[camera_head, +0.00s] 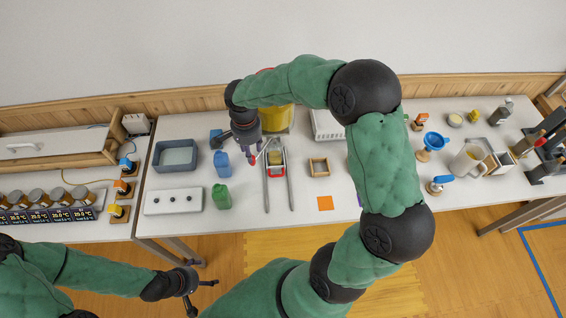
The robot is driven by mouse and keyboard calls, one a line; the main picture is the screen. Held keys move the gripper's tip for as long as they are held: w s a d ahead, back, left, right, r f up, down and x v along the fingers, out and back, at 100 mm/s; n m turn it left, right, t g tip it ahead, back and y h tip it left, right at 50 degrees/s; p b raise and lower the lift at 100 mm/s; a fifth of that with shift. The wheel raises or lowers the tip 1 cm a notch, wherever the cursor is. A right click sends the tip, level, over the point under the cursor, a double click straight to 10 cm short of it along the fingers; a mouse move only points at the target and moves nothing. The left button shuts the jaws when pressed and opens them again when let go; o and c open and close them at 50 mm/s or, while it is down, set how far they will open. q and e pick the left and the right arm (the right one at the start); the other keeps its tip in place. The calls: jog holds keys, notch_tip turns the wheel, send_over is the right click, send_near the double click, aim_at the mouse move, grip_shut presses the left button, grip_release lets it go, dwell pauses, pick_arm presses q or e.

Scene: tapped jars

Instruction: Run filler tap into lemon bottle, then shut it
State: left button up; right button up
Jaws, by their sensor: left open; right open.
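A large yellow jar (277,120), seemingly the filler, stands at the back of the table, partly behind my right arm. Its tap cannot be made out. A small yellow thing (276,158) with red parts sits in front of it between two grey rails (267,190); I cannot tell whether it is the lemon bottle. My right gripper (258,155) is open and empty just left of the rails, in front of the jar. My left gripper (199,286) is open and empty, low in front of the table's front edge.
A blue bottle (221,165) and a green bottle (222,196) stand left of the rails. A grey tray (157,160) and a white panel (173,201) lie further left. A wooden frame (319,167) and an orange square (325,203) are to the right.

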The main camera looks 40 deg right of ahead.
jog(key=shift+f+b, duration=1.15)
jog(key=shift+f, duration=1)
jog(key=shift+f+b, duration=0.3)
jog(key=shift+s, duration=0.1)
grip_shut()
